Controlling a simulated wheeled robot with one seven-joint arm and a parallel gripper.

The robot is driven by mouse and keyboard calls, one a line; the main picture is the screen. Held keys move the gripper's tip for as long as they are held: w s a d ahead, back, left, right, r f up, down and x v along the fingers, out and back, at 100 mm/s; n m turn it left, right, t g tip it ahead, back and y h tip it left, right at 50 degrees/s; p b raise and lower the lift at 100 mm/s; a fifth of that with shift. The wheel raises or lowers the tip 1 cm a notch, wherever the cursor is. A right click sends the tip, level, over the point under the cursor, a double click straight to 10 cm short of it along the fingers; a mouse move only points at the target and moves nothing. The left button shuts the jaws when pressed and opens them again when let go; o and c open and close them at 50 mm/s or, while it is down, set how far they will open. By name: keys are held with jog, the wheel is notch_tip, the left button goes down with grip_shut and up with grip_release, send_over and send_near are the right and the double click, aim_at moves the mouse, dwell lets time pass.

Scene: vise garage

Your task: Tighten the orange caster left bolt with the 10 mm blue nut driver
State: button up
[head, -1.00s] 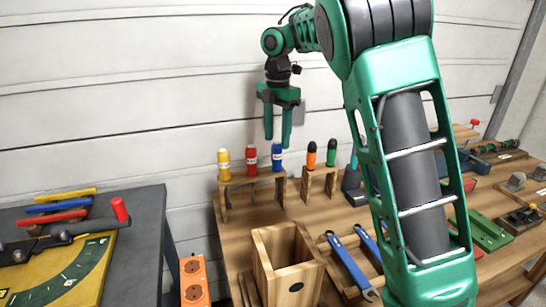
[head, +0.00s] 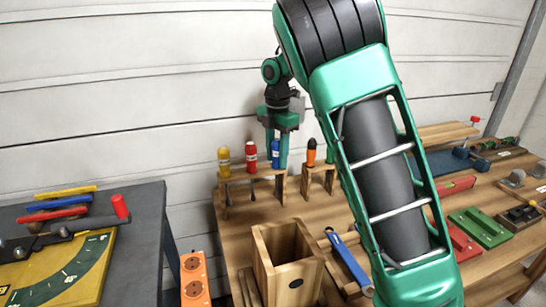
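The blue nut driver (head: 275,154) stands upright in the small wooden rack (head: 240,178) at the back left of the workbench, right of the red and yellow drivers. My gripper (head: 277,160) points down over it, its green fingers apart with the blue handle in line between them. I cannot see any contact between fingers and handle. I cannot make out the orange caster or its left bolt in this view.
A yellow driver (head: 224,162) and a red driver (head: 251,158) share the rack. An orange-handled driver (head: 311,153) stands in a second rack to the right. An open wooden box (head: 290,275) and a blue wrench (head: 347,260) are in front. My arm hides part of the bench.

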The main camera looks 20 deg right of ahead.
grip_shut()
jog(key=c, duration=0.6)
grip_release()
jog(key=shift+c, duration=0.7)
jog(key=shift+r, duration=7.25)
jog(key=o, duration=0.4)
jog(key=shift+c, duration=0.2)
jog(key=c, duration=0.4)
jog(key=shift+o, duration=0.2)
jog(key=shift+s, duration=0.1)
